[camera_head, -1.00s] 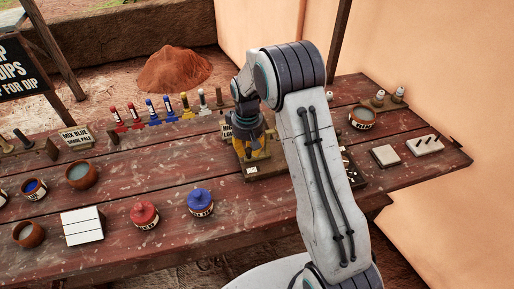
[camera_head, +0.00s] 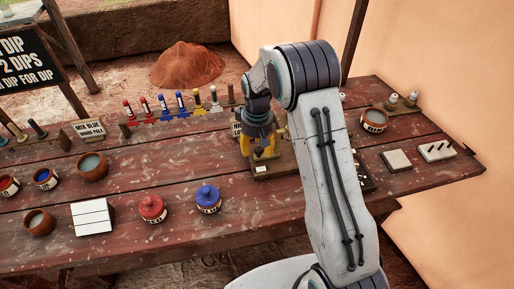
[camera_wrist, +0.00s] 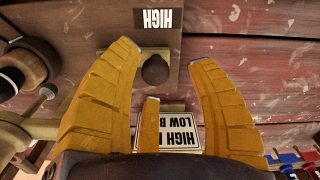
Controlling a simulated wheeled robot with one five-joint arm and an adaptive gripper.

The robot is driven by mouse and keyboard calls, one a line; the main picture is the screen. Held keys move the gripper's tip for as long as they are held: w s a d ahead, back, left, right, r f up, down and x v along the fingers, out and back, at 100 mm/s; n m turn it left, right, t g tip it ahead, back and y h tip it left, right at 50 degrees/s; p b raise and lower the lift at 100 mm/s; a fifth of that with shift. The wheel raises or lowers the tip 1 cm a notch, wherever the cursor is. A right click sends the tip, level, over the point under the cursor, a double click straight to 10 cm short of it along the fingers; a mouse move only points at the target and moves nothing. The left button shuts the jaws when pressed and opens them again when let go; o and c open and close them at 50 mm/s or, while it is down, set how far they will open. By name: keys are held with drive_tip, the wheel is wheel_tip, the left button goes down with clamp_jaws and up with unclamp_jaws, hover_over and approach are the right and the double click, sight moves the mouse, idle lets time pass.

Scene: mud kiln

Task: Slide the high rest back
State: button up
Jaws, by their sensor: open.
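The high rest shows in the wrist view as a wooden board with a black HIGH label (camera_wrist: 158,19), upside down in the picture, and a dark round knob (camera_wrist: 155,70). My gripper (camera_wrist: 164,54) has its yellow fingers spread, one on each side of the knob, with a gap to either side. A third finger is below it. A sign reading HIGH and LOW (camera_wrist: 181,132) lies partly behind the fingers. In the head view my gripper (camera_head: 265,148) points down at a wooden stand (camera_head: 285,163) on the table; my arm hides part of it.

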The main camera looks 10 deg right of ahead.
wheel_tip(320, 180, up, 11)
drive_tip(key=shift+r, duration=0.15)
idle(0.4)
idle(0.5)
drive_tip(key=s+f+m+g, duration=0.2)
drive_tip(key=s+f, duration=0.3)
drive_tip(key=s, duration=0.3)
drive_tip(key=s+d+r+t, duration=0.2)
drive_tip(key=s+r, duration=0.4)
drive_tip(key=s, duration=0.4)
drive_tip(key=s+d+r+m+t, duration=0.1)
drive_tip(key=s+d+r+t, duration=0.1)
drive_tip(key=s+r+t, duration=0.2)
drive_tip(key=s+r, duration=0.3)
drive_tip(key=s, duration=0.3)
drive_tip(key=shift+d+r, duration=0.15)
drive_tip(key=shift+d, duration=0.1)
